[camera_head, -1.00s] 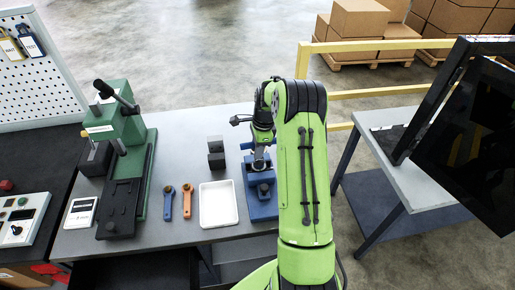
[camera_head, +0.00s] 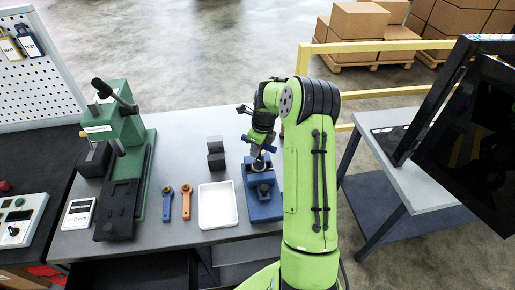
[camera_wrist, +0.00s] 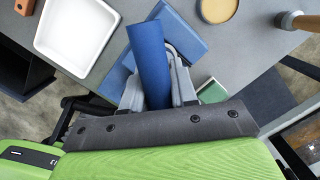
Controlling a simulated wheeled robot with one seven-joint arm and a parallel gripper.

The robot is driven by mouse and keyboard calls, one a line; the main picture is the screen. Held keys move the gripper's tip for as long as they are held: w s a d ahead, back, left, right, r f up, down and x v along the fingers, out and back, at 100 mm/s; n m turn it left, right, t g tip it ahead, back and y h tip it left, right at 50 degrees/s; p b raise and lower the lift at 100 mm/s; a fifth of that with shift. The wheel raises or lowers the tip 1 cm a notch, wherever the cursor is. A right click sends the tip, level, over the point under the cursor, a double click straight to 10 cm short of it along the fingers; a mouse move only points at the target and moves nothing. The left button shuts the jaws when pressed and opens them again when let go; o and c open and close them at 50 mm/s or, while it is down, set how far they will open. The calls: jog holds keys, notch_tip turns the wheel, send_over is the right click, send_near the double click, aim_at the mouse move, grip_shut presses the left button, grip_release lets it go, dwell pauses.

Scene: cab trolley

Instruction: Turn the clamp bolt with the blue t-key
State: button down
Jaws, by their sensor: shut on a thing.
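The blue t-key (camera_wrist: 150,62) is held in my gripper (camera_wrist: 158,92); in the wrist view its thick blue bar lies between the two grey fingers. In the head view the bar of the t-key (camera_head: 271,149) shows on both sides of my gripper (camera_head: 260,139), tilted down to the right. My gripper is above the blue clamp fixture (camera_head: 263,208) near the right end of the bench. A grey part shows below the bar, over the fixture. The clamp bolt is not clearly visible, and I cannot tell whether the key is seated on it.
A white tray (camera_head: 218,206) lies left of the fixture. Left of it are an orange ring wrench (camera_head: 187,203) and a blue ring wrench (camera_head: 168,205). A dark grey block (camera_head: 216,155) stands behind the tray. A green press (camera_head: 122,160) stands farther left. A dark screen (camera_head: 475,130) is at right.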

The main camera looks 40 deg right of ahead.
jog(key=m+b, duration=0.1)
jog(key=m, duration=0.2)
jog(key=shift+d+f+m+h, duration=0.1)
jog(key=shift+m+h, duration=0.2)
jog(key=shift+m, duration=0.3)
jog(key=m+b, duration=0.2)
jog(key=m, duration=0.1)
jog(key=shift+d+f+m+h, duration=0.1)
jog(key=shift+m+h, duration=0.2)
jog(key=shift+m, duration=0.6)
jog(key=shift+r, duration=0.2)
